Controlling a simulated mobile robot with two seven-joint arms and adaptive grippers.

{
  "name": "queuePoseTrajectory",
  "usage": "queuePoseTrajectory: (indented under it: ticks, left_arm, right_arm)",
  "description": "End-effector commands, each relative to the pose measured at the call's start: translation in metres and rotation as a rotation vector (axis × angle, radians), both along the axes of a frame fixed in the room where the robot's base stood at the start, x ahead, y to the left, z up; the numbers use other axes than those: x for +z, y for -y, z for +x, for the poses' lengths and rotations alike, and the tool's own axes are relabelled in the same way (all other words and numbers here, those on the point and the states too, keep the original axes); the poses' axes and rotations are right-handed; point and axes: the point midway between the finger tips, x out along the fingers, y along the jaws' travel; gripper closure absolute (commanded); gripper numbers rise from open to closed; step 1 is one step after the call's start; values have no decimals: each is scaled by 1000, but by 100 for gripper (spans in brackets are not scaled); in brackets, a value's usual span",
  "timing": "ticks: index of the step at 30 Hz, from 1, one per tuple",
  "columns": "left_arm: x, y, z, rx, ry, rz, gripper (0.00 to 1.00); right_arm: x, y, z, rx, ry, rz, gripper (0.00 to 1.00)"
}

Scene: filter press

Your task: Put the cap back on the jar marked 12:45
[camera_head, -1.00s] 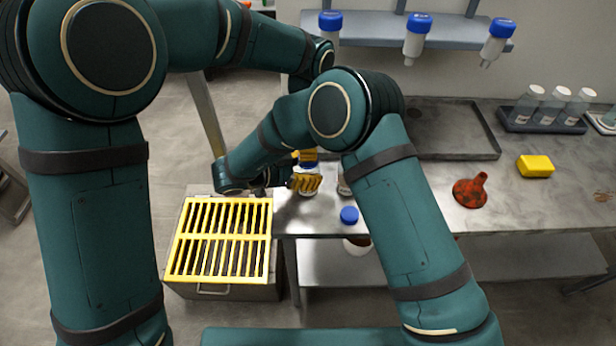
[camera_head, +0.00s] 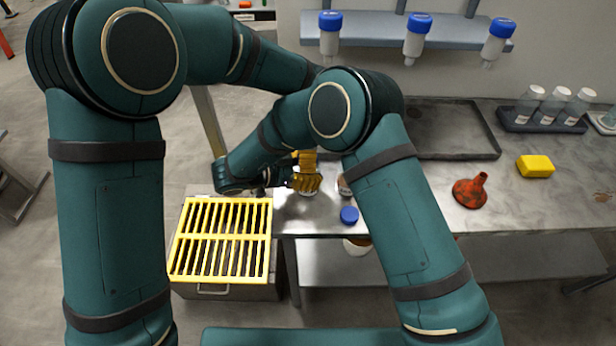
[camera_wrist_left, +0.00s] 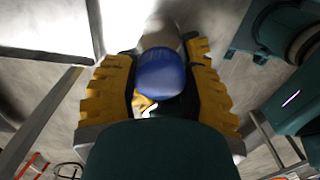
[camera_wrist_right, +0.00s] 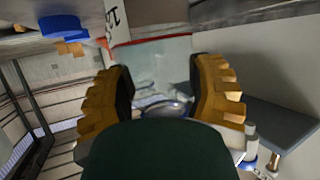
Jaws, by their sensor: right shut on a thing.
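A blue cap (camera_wrist_left: 161,74) sits between the two yellow fingers of my left gripper (camera_wrist_left: 160,70), close to both; I cannot tell whether they press on it. A pale rounded shape shows just beyond the cap. In the head view my left gripper (camera_head: 308,160) points down from above, right over my right gripper (camera_head: 306,181). My right gripper (camera_wrist_right: 162,85) is shut on a clear glass jar (camera_wrist_right: 165,65), held over the table's left end. The fingers hide most of the jar, and I cannot read the time on its label.
Another blue cap (camera_head: 349,215) shows at the table's front edge. A yellow grate (camera_head: 220,240) stands left of the table. A red funnel (camera_head: 470,191), a yellow block (camera_head: 536,166) and a rack of bottles (camera_head: 545,122) are to the right. Blue-capped bottles hang from the shelf (camera_head: 385,35).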

Motion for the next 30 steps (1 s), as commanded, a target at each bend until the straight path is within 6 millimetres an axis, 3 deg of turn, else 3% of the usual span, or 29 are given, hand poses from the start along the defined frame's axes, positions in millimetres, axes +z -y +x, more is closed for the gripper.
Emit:
queuePoseTrajectory:
  ticks: [6, 15, 23, 24, 26, 30]
  left_arm:
    - [0, 0, 0, -22, 1, 0, 97]
    - [0, 0, 0, -286, 0, -1, 97]
    - [0, 0, 0, -298, -1, -1, 97]
    - [0, 0, 0, -298, -1, -1, 48]
    - [0, 0, 0, -297, -1, -1, 27]
    - [0, 0, 0, -297, -1, -1, 26]
  right_arm:
    - [0, 0, 0, 0, 0, 0, 100]
    - [0, 0, 0, 0, 0, 0, 100]
    - [0, 0, 0, 0, 0, 0, 100]
    - [0, 0, 0, 0, 0, 0, 100]
    - [0, 0, 0, 0, 0, 0, 100]
    - [0, 0, 0, 0, 0, 0, 100]
